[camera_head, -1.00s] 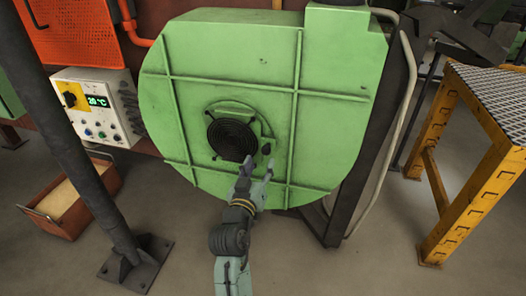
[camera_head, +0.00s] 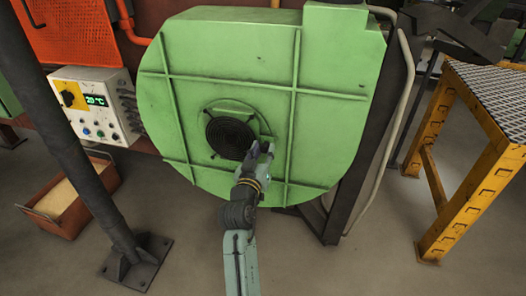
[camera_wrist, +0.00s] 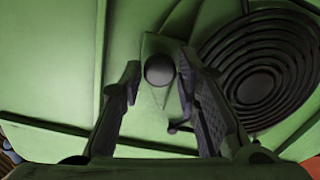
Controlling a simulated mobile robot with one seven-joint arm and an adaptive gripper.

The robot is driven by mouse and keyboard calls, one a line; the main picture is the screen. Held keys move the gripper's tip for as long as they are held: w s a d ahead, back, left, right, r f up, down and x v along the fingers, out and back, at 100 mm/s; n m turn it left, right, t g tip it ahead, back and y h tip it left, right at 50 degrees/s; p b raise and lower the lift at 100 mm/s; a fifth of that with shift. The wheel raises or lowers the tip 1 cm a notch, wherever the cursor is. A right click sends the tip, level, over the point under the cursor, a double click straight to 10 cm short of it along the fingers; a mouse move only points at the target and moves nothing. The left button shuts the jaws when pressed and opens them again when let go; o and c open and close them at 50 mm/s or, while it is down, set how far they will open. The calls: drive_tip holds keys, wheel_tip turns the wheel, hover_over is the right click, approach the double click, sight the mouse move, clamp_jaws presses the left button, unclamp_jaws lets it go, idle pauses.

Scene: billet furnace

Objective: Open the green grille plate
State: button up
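The green grille plate with its round dark grille (camera_head: 229,138) lies against the front of the green housing, and its grille also shows at the right in the wrist view (camera_wrist: 255,82). A dark round knob (camera_wrist: 160,70) sits on a narrow green tab of the plate. My gripper (camera_head: 264,149) is at the right edge of the plate and hides the knob in the head view. In the wrist view my gripper (camera_wrist: 160,80) has its two fingers apart, one on each side of the knob. I cannot tell whether either finger touches it.
The large green housing (camera_head: 330,75) fills the middle. A control box (camera_head: 95,105) and a dark post (camera_head: 75,140) stand at the left, with an open bin (camera_head: 62,205) on the floor. A yellow stand (camera_head: 470,190) is at the right. The floor in front is clear.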

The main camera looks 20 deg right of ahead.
clamp_jaws()
idle(0.3)
